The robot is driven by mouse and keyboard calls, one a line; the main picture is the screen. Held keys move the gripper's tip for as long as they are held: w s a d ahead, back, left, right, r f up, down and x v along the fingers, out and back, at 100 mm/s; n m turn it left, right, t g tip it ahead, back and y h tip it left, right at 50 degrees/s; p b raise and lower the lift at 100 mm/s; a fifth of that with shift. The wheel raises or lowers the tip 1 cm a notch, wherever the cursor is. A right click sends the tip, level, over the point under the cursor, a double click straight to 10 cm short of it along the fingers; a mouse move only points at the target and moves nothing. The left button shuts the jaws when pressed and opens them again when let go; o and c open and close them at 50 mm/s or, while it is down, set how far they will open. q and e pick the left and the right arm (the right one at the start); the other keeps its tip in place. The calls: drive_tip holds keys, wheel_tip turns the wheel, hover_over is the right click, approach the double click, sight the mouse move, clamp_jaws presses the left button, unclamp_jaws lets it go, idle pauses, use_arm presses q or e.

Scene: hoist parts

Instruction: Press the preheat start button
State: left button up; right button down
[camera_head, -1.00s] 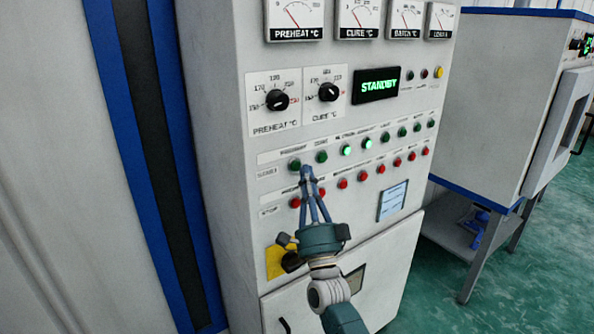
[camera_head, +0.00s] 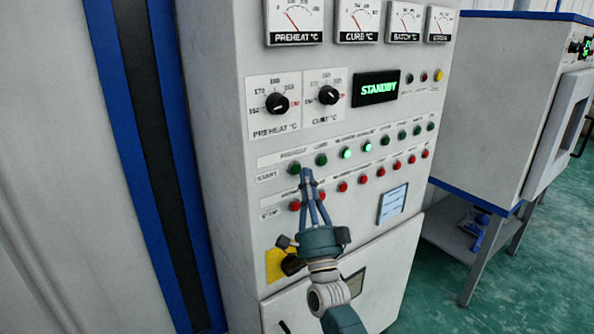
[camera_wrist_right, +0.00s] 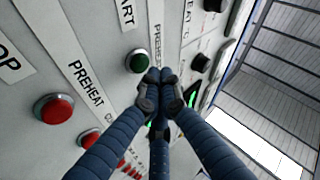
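The preheat start button (camera_head: 294,168) is the leftmost green button of the START row on the control panel. It looks dark green and unlit. In the right wrist view the green button (camera_wrist_right: 137,61) sits just up and left of my fingertips. My right gripper (camera_head: 307,172) has its three blue fingers drawn together at the tips, with nothing between them. The tips are in front of the panel, slightly right of and below the button. They appear apart from it; their exact distance from the panel is unclear. My left gripper is not in view.
The red preheat stop button (camera_head: 294,206) lies below, left of my fingers; it also shows in the right wrist view (camera_wrist_right: 54,108). Other green and red buttons continue rightward, two green ones lit.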

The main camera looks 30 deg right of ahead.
drive_tip(key=shift+y, duration=0.3)
drive_tip(key=shift+w+b, duration=0.3)
drive_tip(key=shift+w, duration=0.15)
drive_tip(key=shift+w+a+b, duration=0.1)
drive_tip(key=shift+w+b, duration=0.2)
drive_tip(key=shift+w, duration=0.1)
idle(0.6)
drive_tip(key=shift+s, duration=0.15)
drive_tip(key=shift+s+p, duration=0.35)
drive_tip(key=shift+s, duration=0.4)
drive_tip(key=s, duration=0.1)
drive_tip(key=s+p, duration=0.1)
drive_tip(key=s, duration=0.3)
drive_tip(key=shift+d+p, duration=0.3)
drive_tip(key=shift+p, duration=0.05)
